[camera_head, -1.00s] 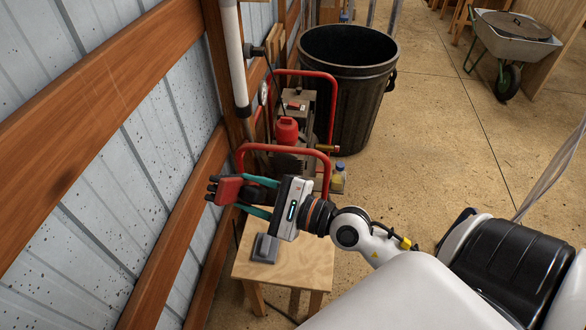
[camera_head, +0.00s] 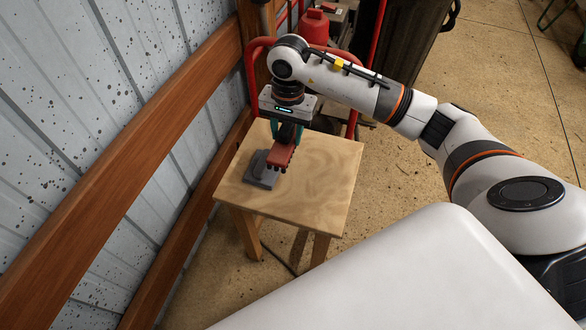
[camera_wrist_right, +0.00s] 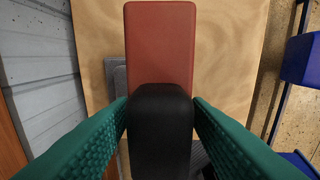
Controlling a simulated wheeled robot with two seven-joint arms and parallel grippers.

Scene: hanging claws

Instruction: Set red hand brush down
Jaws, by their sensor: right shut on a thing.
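The red hand brush (camera_head: 281,156) is in my right gripper (camera_head: 287,136), over the small wooden table (camera_head: 325,180). The gripper comes from above with its teal fingers shut on the brush's black part. In the right wrist view the red part of the brush (camera_wrist_right: 160,45) points away from the fingers (camera_wrist_right: 160,112), and the wooden top lies beneath it. The brush is beside and partly over a grey block-like object (camera_head: 260,172) on the table's left side. I cannot tell whether the brush touches the table. My left gripper is not in view.
The middle and right of the tabletop are bare. A metal wall with wooden rails (camera_head: 150,140) runs close on the left. A red-framed machine with a red can (camera_head: 313,27) and a dark bin (camera_head: 405,50) stand behind the table.

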